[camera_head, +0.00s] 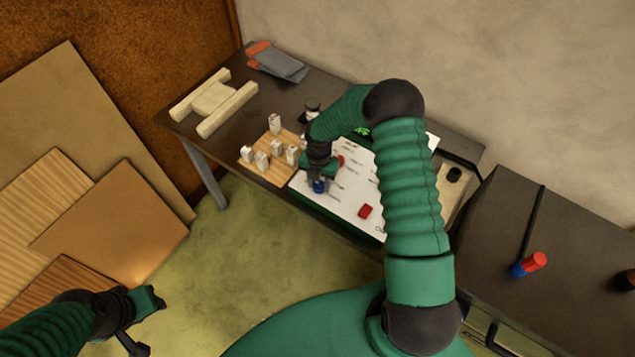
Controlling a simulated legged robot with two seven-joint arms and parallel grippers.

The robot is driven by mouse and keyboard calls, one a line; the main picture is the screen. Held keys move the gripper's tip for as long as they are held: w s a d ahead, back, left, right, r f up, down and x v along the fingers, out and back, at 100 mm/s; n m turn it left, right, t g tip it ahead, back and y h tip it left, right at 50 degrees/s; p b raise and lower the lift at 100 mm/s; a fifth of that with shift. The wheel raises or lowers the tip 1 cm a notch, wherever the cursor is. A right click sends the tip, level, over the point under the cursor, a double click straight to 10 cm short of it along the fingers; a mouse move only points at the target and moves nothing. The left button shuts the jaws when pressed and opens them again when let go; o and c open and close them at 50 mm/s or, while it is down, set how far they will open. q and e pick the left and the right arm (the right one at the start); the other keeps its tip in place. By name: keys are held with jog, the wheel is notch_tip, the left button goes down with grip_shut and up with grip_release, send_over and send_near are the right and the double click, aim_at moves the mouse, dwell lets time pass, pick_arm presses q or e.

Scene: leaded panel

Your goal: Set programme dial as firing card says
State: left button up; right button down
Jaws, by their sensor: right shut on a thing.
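A white control panel (351,196) with small dark print, too small to read, lies on the dark bench. A blue knob (319,187) shows near its left edge. My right gripper (320,176) reaches down over that knob and is shut on it; the gripper hides most of the knob and its pointer. A small green lit display (362,131) shows at the panel's far edge, partly behind my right arm. A red block-like control (365,211) sits nearer the front. I cannot make out a firing card. My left gripper (146,318) hangs low at the left, away from the bench; its jaw gap is unclear.
Several small pale pieces stand on a wooden board (266,173) left of the panel. Pale bars (227,110) and grey-orange gloves (275,62) lie farther back. A dark cabinet (545,240) with a red-and-blue object (529,264) is at the right. Boards lean at the left.

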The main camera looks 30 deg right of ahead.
jog(key=shift+s, duration=0.1)
pick_arm(q)
jog(key=shift+s+d+r, duration=0.1)
jog(key=shift+s+d, duration=0.05)
jog(key=shift+d, duration=0.2)
pick_arm(e)
jog(key=shift+a, duration=0.15)
